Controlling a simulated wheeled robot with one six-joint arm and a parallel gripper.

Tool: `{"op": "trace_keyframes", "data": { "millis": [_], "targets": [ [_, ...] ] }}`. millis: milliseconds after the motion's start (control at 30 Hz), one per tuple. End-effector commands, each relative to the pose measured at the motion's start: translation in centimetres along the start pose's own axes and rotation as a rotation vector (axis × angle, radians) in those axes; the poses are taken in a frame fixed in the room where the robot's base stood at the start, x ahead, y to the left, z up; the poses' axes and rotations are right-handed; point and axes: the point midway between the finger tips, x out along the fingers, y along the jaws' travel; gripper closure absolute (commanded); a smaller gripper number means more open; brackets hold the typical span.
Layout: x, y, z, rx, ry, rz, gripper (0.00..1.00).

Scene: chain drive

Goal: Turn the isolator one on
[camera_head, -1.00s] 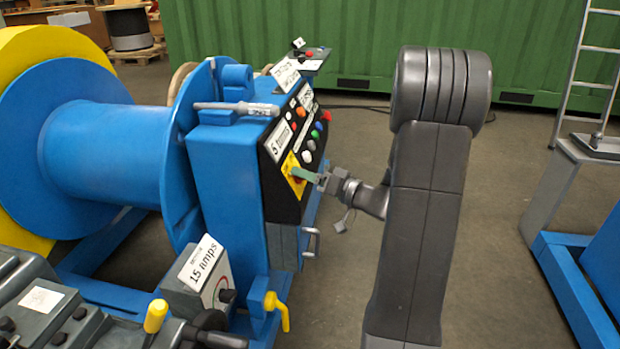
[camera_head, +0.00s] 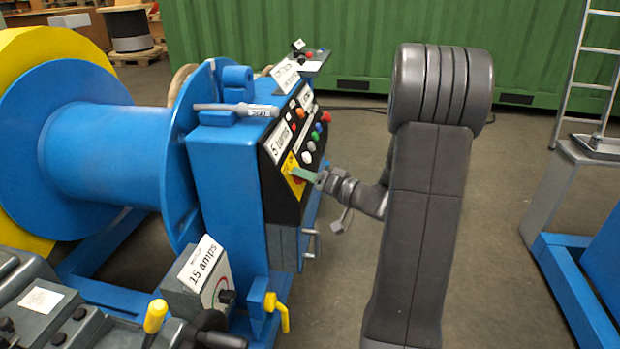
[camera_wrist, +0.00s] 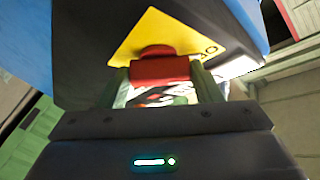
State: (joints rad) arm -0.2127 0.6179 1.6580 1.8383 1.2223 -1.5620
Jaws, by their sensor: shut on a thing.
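The isolator is a red knob (camera_wrist: 160,70) on a yellow plate (camera_wrist: 152,34), which also shows on the black control panel in the head view (camera_head: 291,166). In the wrist view my gripper (camera_wrist: 161,80) has one green finger on each side of the knob, and it is shut on it. The yellow plate looks tilted in that view, with part of its black lettering showing at the right. In the head view my gripper (camera_head: 298,173) reaches the panel from the right, and its fingers mostly hide the knob.
The blue winch cabinet (camera_head: 225,175) carries the panel, with several coloured buttons (camera_head: 316,134) above the isolator. A metal handle (camera_head: 311,243) and a yellow lever (camera_head: 277,309) stick out below. A blue drum (camera_head: 105,150) is at left. Floor (camera_head: 520,180) is clear at right.

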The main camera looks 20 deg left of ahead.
Motion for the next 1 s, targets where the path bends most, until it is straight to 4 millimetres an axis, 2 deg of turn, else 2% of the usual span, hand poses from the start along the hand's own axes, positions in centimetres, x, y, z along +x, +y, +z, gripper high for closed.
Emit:
{"op": "trace_keyframes", "data": {
  "millis": [1000],
  "targets": [
    [0.3, -1.5, -1.0, 0.739, -0.002, 0.526, 0.64]
  ]
}}
